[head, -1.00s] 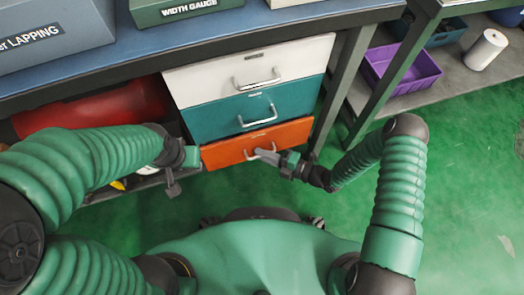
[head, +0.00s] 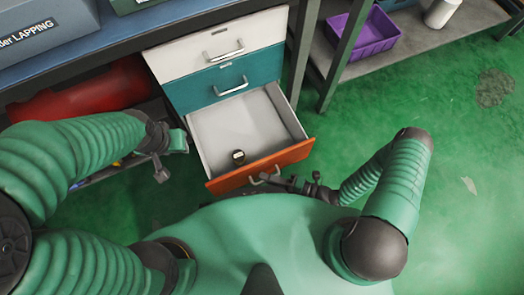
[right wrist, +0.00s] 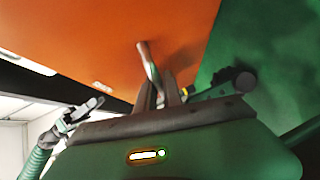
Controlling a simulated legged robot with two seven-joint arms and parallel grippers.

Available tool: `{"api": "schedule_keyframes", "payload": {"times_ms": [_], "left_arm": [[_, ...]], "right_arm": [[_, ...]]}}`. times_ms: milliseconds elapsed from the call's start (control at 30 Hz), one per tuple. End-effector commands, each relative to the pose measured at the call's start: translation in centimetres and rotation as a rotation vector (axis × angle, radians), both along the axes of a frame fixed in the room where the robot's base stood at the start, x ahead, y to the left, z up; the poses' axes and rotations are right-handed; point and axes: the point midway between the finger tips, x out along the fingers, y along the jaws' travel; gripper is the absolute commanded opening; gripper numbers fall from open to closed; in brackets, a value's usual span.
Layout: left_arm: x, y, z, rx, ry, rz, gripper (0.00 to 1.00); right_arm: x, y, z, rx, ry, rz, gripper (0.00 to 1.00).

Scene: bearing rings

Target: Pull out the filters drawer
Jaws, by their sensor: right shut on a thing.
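The orange bottom drawer (head: 292,154) stands well out of the cabinet, its pale interior showing from above. My right gripper (head: 272,180) is shut on the drawer's metal handle (head: 257,181). In the right wrist view the handle (right wrist: 149,62) runs between the fingers (right wrist: 160,97) in front of the orange face (right wrist: 100,40). The drawer's label is too small to read. My left gripper (head: 162,165) hangs left of the drawer, holding nothing visible; its jaw gap is unclear.
The white top drawer (head: 190,58) and teal middle drawer (head: 200,92) are closed. A red object (head: 85,92) lies under the bench on the left. A purple bin (head: 360,38) sits on the right shelf. Green floor is clear at right.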

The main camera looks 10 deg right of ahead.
Motion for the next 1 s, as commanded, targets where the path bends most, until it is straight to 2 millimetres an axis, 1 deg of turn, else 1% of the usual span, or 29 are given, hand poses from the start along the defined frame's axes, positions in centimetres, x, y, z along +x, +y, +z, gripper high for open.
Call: {"api": "schedule_keyframes", "payload": {"times_ms": [33,100,300,733,767,800,1000], "left_arm": [[0.0,0.0,0.3,0.000,0.000,0.000,0.36],[0.0,0.0,0.4,0.000,0.000,0.000,0.36],[0.0,0.0,0.6,0.000,0.000,0.000,0.36],[0.0,0.0,0.6,0.000,0.000,0.000,0.36],[0.0,0.0,0.6,0.000,0.000,0.000,0.36],[0.0,0.0,0.6,0.000,0.000,0.000,0.36],[0.0,0.0,0.7,0.000,0.000,0.000,0.36]], "right_arm": [[-0.8,-0.3,-0.2,-0.006,0.008,-0.001,0.00],[-1.6,-0.6,-0.2,-0.006,0.008,0.000,0.00],[-2.9,-1.0,-0.3,-0.008,0.006,0.001,0.00],[-3.2,-1.2,-0.4,-0.009,0.006,0.000,0.00],[-3.2,-1.2,-0.4,-0.009,0.006,0.000,0.15],[-3.2,-1.1,-0.4,-0.009,0.005,0.000,0.20],[-3.1,-1.1,-0.2,-0.005,0.003,0.000,0.20]]}}
